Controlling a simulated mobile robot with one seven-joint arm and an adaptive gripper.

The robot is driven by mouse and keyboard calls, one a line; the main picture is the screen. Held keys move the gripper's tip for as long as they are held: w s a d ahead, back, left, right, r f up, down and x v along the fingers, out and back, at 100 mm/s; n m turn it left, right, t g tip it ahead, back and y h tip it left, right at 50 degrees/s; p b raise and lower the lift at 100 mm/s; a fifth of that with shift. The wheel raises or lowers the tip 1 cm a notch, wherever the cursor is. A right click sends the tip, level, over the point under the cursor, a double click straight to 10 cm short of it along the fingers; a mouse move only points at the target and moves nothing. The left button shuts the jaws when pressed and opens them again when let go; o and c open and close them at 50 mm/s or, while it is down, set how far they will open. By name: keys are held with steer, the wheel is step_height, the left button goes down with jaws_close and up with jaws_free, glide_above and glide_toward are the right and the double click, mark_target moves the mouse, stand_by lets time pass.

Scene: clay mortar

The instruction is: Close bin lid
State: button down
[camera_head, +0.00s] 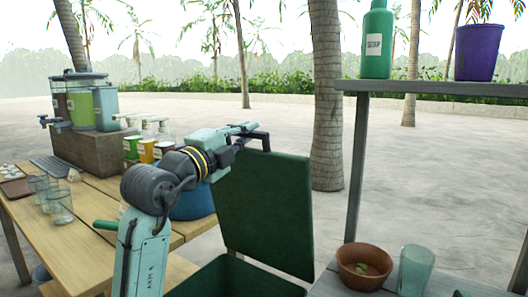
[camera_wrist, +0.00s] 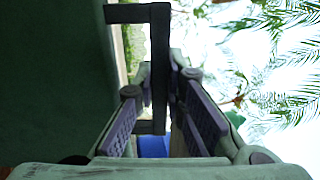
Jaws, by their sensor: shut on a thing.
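The dark green bin lid (camera_head: 265,212) stands open, nearly upright, hinged at the rim of the green bin (camera_head: 232,280) at the bottom of the head view. My gripper (camera_head: 246,131) is at the top edge of the lid, shut on its dark handle (camera_head: 264,137). In the wrist view the handle (camera_wrist: 159,45) runs between the two finger pads of my gripper (camera_wrist: 158,90), and the lid (camera_wrist: 55,85) fills the left side. The bin's inside is mostly out of frame.
A wooden table (camera_head: 75,245) with glasses (camera_head: 60,207) and a drink dispenser (camera_head: 85,100) is on the left. A blue round container (camera_head: 193,205) sits behind my arm. A shelf (camera_head: 440,88) with a terracotta pot (camera_head: 362,270) and a glass (camera_head: 415,268) stands close on the right.

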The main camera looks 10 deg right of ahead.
steer(key=s+a+f+t+h+b, duration=0.3)
steer(key=s+a+f+b, duration=1)
steer(key=b, duration=0.6)
steer(key=s+a, duration=0.2)
steer(key=a, duration=0.1)
steer(key=shift+s+f+b, duration=0.35)
steer(key=shift+f+b, duration=0.05)
